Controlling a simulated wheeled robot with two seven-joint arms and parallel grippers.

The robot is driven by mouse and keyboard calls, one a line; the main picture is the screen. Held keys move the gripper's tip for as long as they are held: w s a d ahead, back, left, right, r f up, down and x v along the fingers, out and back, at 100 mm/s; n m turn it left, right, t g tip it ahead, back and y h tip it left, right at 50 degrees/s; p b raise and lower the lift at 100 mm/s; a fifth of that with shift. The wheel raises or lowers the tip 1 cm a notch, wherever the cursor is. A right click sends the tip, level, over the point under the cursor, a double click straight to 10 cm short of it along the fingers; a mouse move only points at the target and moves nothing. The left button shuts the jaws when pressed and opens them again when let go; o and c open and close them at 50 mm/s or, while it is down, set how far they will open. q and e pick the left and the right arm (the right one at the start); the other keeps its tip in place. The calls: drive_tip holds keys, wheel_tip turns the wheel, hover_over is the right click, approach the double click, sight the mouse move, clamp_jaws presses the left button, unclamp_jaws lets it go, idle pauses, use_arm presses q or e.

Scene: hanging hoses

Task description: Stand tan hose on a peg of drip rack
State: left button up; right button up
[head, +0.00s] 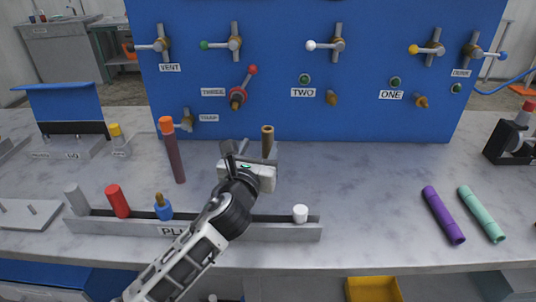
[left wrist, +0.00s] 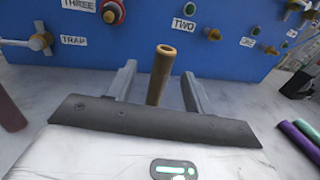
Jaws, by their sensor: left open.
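The tan hose (head: 267,140) stands upright behind my left gripper (head: 250,153), in front of the blue panel. In the left wrist view the tan hose (left wrist: 162,73) rises between the two spread fingers, with space visible on both sides. The gripper is open. The hose's lower end is hidden by the gripper body. A pale flat base with small pegs (head: 30,212) lies at the left edge and may be the drip rack; no readable label shows there. My right gripper is not in view.
A grey rail (head: 280,232) along the front holds a red piece (head: 118,201) and a blue one (head: 163,207). A dark red hose with an orange top (head: 173,150) stands left. Purple (head: 443,215) and mint (head: 482,213) tubes lie right. The blue panel (head: 290,110) carries valves.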

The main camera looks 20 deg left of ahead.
sight(270, 132)
use_arm(q)
drive_tip(key=w, duration=0.8)
drive_tip(key=shift+w+f, duration=0.2)
clamp_jaws()
